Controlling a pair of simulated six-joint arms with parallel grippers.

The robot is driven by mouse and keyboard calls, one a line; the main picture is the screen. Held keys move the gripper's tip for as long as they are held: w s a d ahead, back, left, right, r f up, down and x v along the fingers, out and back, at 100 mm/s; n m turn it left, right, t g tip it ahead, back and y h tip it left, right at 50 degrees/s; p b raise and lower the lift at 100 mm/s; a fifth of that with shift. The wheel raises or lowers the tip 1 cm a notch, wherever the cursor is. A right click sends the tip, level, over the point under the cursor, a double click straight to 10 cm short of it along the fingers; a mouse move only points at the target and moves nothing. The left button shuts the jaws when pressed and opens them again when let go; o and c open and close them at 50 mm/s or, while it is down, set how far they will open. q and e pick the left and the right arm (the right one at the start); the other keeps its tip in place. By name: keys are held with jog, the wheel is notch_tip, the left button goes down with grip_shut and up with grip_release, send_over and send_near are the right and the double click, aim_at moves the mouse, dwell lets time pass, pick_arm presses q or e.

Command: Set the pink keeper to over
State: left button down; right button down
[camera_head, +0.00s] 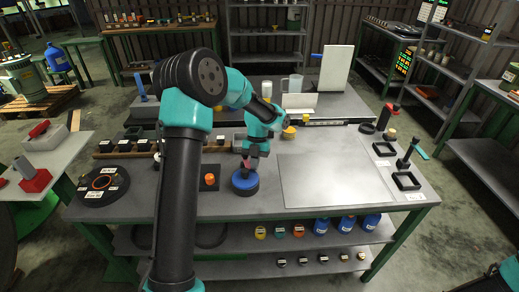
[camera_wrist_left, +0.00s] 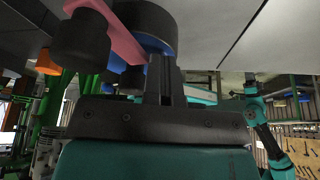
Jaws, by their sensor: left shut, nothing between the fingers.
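In the left wrist view the pink keeper (camera_wrist_left: 108,32) is a flat bar between a black knob and the dark, blue-edged disc (camera_wrist_left: 148,24). My left gripper (camera_head: 250,168) points down, close over the disc and beside the keeper. It is shut and empty; I cannot tell whether it touches the keeper. My right gripper does not show.
A bare light panel (camera_head: 330,180) lies right of the disc. An orange-topped block (camera_head: 209,180) stands left of it, and a black round fixture (camera_head: 102,184) farther left. A clear jug (camera_head: 294,84) stands behind.

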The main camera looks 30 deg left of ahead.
pick_arm(q)
jog(key=shift+w, duration=0.1)
jog(key=shift+w+d, duration=0.4)
jog(key=shift+w, duration=0.05)
jog(key=shift+w+d, duration=0.85)
jog(key=shift+w, duration=0.1)
notch_tip(320, 180, up, 9)
jog(key=w+d, duration=0.2)
jog(key=w, duration=0.1)
jog(key=shift+d+r, duration=0.15)
jog(key=shift+d, duration=0.1)
